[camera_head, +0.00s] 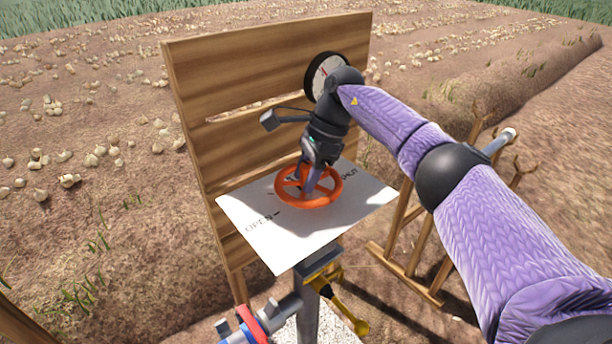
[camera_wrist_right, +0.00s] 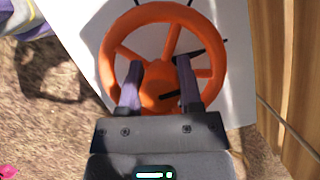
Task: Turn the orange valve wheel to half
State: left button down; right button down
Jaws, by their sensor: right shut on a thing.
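The orange valve wheel (camera_head: 320,204) lies flat above a white plate (camera_head: 285,250) with the words OPEN and SHUT and dark marks. My right gripper (camera_head: 304,184) reaches down onto the wheel from above. In the right wrist view, the wheel (camera_wrist_right: 108,68) shows its rim and spokes, and the two fingers of my right gripper (camera_wrist_right: 159,88) are inside the rim, on either side of the hub area. The gripper is shut on the wheel. The exact finger contact is hard to see. My left gripper is in neither view.
A wooden board (camera_head: 240,85) stands behind the plate, with a round gauge (camera_head: 324,72) on it. Below the plate are a yellow lever (camera_head: 347,313) and a pipe with a red band (camera_head: 252,325). A wooden rack (camera_head: 410,275) stands to the right.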

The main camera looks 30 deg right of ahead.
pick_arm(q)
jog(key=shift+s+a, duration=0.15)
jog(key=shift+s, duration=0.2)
pick_arm(e)
jog(key=c, duration=0.5)
grip_release()
jog(key=shift+c, duration=0.2)
jog(key=shift+r, duration=0.1)
pick_arm(q)
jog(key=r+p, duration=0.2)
jog(key=p, duration=0.1)
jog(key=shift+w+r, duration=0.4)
pick_arm(e)
jog(key=v, duration=0.9)
jog(key=shift+r, duration=0.3)
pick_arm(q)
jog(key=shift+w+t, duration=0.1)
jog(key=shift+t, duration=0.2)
pick_arm(e)
jog(key=shift+d, duration=0.15)
